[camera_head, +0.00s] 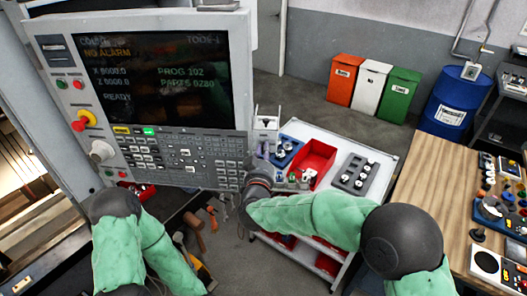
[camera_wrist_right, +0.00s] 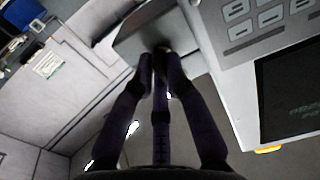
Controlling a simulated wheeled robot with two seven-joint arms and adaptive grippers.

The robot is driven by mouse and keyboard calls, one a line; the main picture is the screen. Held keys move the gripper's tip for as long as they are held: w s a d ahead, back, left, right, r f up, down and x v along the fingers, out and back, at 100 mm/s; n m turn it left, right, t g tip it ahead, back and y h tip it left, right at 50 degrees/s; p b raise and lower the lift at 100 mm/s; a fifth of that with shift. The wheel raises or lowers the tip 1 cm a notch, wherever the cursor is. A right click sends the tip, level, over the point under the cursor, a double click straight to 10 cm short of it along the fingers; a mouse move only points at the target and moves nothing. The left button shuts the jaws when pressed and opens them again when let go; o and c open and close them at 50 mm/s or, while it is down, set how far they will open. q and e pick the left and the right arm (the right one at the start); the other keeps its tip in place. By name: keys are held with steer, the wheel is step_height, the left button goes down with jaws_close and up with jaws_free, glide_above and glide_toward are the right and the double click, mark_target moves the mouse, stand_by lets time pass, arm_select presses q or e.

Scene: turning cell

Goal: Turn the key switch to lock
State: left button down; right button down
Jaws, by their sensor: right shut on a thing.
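The machine control panel (camera_head: 140,110) stands at the left in the head view, its screen lit. My right gripper (camera_head: 263,160) is at the panel's lower right edge. In the right wrist view the dark fingers of this gripper (camera_wrist_right: 162,58) come together at a grey box (camera_wrist_right: 150,28) beside the panel face. They are shut on the key switch, which the fingertips almost wholly hide. Its turned position cannot be read. My left arm shows at the lower left of the head view, but its gripper is not in view.
A white cart (camera_head: 382,147) with a red bin (camera_head: 318,157) and a grey tray (camera_head: 362,182) stands right of the panel. A wooden bench (camera_head: 437,180) is at the right. A red emergency stop (camera_head: 80,125) sits on the panel's left side. Tools hang below the panel.

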steer(key=shift+f, duration=0.2)
steer(key=c, duration=1.2)
jaws_free()
steer(key=shift+r, duration=0.1)
steer(key=shift+c, duration=0.2)
steer(key=s+a, duration=0.1)
steer(key=s, duration=1.1)
steer(key=shift+a, duration=0.15)
